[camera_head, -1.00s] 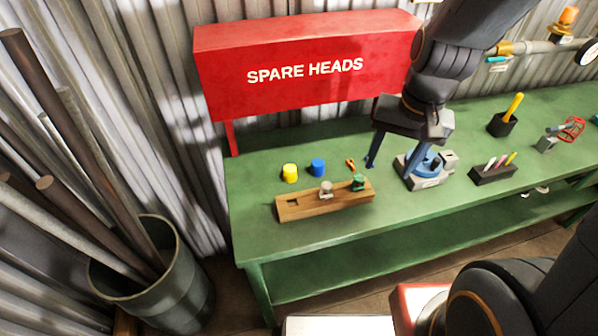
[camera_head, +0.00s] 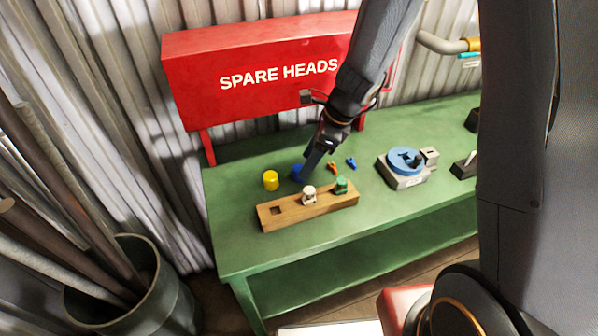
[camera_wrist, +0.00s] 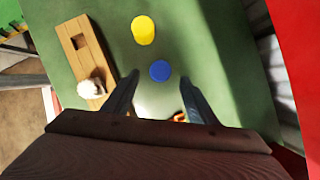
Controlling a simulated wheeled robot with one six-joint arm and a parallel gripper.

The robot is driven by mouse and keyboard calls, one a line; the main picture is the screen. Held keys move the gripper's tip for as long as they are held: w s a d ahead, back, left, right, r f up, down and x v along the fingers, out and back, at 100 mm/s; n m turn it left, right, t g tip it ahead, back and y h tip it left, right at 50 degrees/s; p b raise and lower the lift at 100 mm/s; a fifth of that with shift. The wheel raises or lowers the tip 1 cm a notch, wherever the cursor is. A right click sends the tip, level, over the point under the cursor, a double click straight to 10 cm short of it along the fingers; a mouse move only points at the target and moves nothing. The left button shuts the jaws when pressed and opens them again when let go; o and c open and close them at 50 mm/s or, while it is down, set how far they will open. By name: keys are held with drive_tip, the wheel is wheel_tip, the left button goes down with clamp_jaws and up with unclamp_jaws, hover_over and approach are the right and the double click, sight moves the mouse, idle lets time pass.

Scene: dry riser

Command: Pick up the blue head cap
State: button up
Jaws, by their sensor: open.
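The blue head cap (camera_wrist: 160,71) stands on the green bench, just beyond my gripper's fingertips in the wrist view and roughly between their lines. In the head view the blue cap (camera_head: 298,172) is partly hidden by my gripper (camera_head: 308,168). My gripper (camera_wrist: 160,88) is open, with its two fingers apart and nothing between them. I cannot tell the exact gap between the fingertips and the cap. A yellow cap (camera_head: 270,181) stands to the left of the blue one; it also shows in the wrist view (camera_wrist: 143,30).
A wooden block (camera_head: 277,221) with a square hole holds a white sprinkler head (camera_head: 309,195) and a green one (camera_head: 341,185). Small orange (camera_head: 333,167) and blue (camera_head: 351,162) pieces lie nearby. A blue round fixture (camera_head: 405,160) is to the right. The red SPARE HEADS box (camera_head: 250,100) stands behind.

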sight(297, 168)
drive_tip(key=shift+x, duration=2)
drive_tip(key=shift+a, duration=0.1)
drive_tip(key=shift+c, duration=0.2)
drive_tip(key=shift+r, duration=0.1)
drive_tip(key=c, duration=1.1)
drive_tip(key=shift+o, duration=0.2)
